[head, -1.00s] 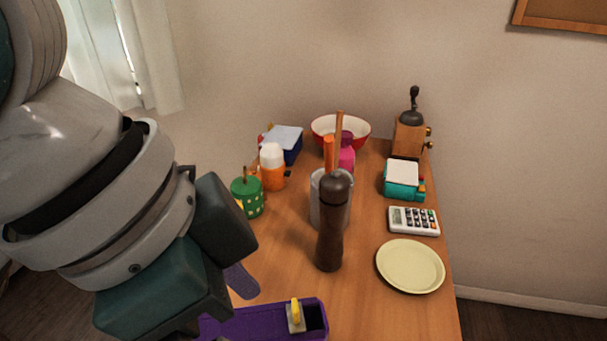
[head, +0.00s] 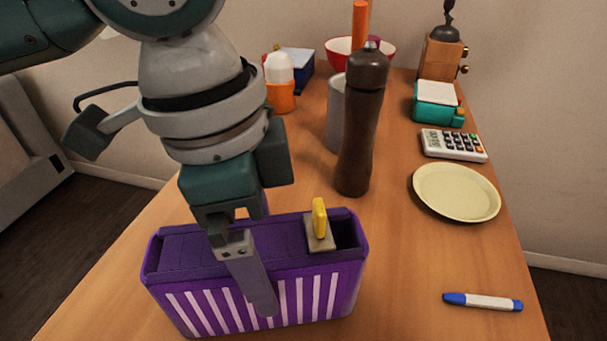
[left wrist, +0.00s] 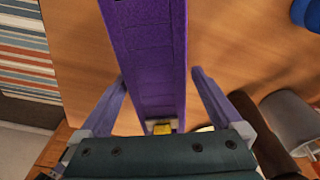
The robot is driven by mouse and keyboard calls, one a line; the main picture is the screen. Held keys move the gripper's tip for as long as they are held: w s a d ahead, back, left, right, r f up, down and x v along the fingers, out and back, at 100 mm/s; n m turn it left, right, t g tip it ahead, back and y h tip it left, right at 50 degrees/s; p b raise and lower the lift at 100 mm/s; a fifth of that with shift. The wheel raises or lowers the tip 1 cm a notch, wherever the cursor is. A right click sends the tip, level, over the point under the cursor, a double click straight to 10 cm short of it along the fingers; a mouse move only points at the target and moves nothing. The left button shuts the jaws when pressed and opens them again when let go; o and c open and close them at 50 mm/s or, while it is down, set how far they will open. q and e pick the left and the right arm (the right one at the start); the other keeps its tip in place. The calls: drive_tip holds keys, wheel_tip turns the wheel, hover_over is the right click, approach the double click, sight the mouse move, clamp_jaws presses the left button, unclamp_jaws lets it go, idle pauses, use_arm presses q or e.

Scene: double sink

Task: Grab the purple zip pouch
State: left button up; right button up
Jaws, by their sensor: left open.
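The purple zip pouch (head: 333,285) stands on the wooden table in the head view, with white stripes on its near side and a yellow zip pull on its top right. It also shows in the left wrist view (left wrist: 150,55), running between my fingers. My left gripper (head: 256,256) is open and straddles the pouch from above. One finger is in front of the striped side; the other is mostly hidden behind the pouch. In the left wrist view the gripper (left wrist: 158,76) has a finger on each side, with gaps to the pouch. My right gripper is not in view.
A dark pepper mill (head: 360,130) stands close behind the pouch. A yellow plate (head: 456,193), a calculator (head: 453,145) and a blue-white marker (head: 482,302) lie to the right. An orange bottle (head: 280,85) is behind my arm. The table's front right is mostly clear.

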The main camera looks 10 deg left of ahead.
use_arm(q)
wheel_tip(320, 180, down, 4)
drive_tip(key=shift+s+f+b, duration=0.15)
drive_tip(key=shift+f+b, duration=0.05)
drive_tip(key=shift+b, duration=0.1)
drive_tip(key=c, duration=1.3)
